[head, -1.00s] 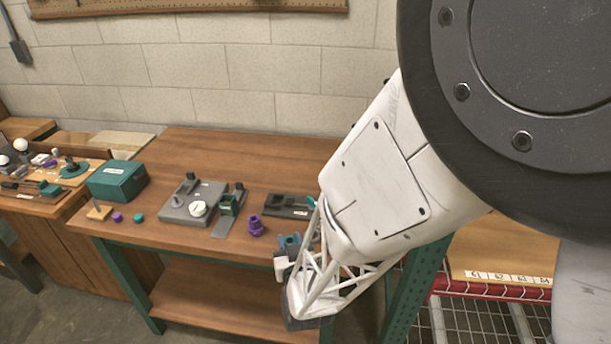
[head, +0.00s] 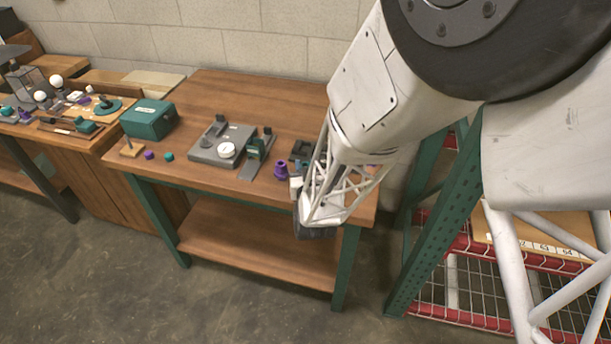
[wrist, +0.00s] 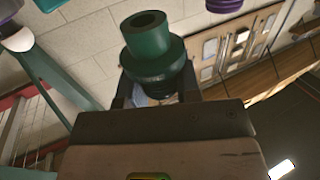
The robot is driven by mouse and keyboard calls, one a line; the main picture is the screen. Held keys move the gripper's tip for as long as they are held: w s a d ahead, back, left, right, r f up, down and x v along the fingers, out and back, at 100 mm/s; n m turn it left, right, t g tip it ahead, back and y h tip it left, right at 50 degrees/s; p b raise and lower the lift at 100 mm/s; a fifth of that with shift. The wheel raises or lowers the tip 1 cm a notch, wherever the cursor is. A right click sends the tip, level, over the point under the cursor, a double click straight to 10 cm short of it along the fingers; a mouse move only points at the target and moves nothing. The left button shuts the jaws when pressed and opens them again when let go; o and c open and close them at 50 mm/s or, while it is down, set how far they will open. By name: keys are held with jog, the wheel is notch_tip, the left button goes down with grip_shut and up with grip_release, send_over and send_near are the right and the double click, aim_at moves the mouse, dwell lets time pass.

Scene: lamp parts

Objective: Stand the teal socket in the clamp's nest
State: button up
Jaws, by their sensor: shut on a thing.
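The teal socket (wrist: 158,62), a stepped round piece with a hole in its top, fills the middle of the wrist view. My gripper (wrist: 158,92) is shut on it, with a dark finger at each side of its lower part. A grey plate with an upright green block (head: 256,152) stands on the bench left of my gripper. It may be the clamp; its nest cannot be made out.
A purple socket (head: 281,170) stands close to my gripper. A teal box (head: 148,119) and small purple and teal pieces lie farther left. The bench's back (head: 255,92) is clear.

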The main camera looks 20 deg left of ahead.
jog(key=shift+f, duration=0.1)
jog(key=shift+f, duration=1.6)
jog(key=shift+f, duration=0.2)
jog(key=o, duration=0.9)
jog(key=shift+o, duration=0.2)
jog(key=shift+r, duration=0.15)
jog(key=shift+s, duration=0.15)
jog(key=v, duration=1.1)
jog(key=shift+s+d, duration=0.2)
jog(key=shift+s, duration=0.1)
